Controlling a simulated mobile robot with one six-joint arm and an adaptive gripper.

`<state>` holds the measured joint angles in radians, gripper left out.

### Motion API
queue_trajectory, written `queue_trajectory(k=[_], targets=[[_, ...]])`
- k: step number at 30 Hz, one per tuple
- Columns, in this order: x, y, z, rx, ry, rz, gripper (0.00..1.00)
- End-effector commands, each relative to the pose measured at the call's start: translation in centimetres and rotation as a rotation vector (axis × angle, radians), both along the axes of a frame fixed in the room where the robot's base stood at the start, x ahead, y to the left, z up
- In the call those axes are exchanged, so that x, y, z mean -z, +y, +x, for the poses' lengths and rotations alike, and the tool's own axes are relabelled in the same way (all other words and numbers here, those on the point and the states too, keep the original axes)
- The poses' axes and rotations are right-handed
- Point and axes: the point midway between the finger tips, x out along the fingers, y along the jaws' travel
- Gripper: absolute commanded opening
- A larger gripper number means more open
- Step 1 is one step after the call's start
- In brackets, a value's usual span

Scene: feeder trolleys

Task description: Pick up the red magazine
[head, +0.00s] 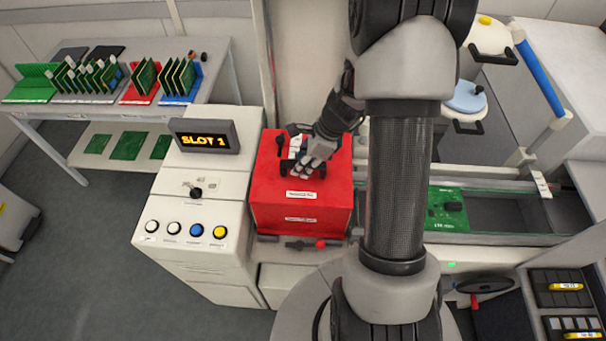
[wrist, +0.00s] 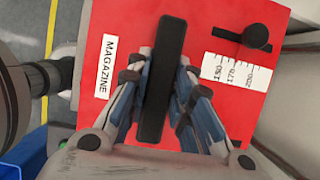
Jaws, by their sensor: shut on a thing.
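The red magazine (head: 301,205) is a red box in the middle of the head view, beside the white control cabinet. In the wrist view its red top (wrist: 205,25) fills most of the picture, with a "MAGAZINE" label and a black bar handle (wrist: 166,70). My gripper (head: 304,165) is over the box's top. In the wrist view my gripper (wrist: 160,95) has its fingers on both sides of the handle, shut on it. The box looks upright; whether its underside touches the surface below is not clear.
The control cabinet (head: 190,190) with a "SLOT 1" display (head: 205,136) and several buttons stands close left. A lever with a red knob (head: 320,244) lies in front of the box. A conveyor with a green board (head: 449,209) is at right. A table with boards (head: 215,85) stands back left.

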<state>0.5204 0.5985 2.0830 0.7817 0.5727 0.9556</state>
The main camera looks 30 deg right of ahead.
Motion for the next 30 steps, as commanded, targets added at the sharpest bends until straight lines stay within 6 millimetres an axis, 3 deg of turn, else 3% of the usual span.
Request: queue_trajectory(k=[8, 21, 30], targets=[[-3.0, -0.1, 0.3, 0.000, -0.011, -0.004, 0.00], [-12.7, -0.2, 0.3, 0.000, -0.013, -0.006, 0.00], [-17.9, -0.1, 0.3, 0.001, -0.010, -0.005, 0.00]])
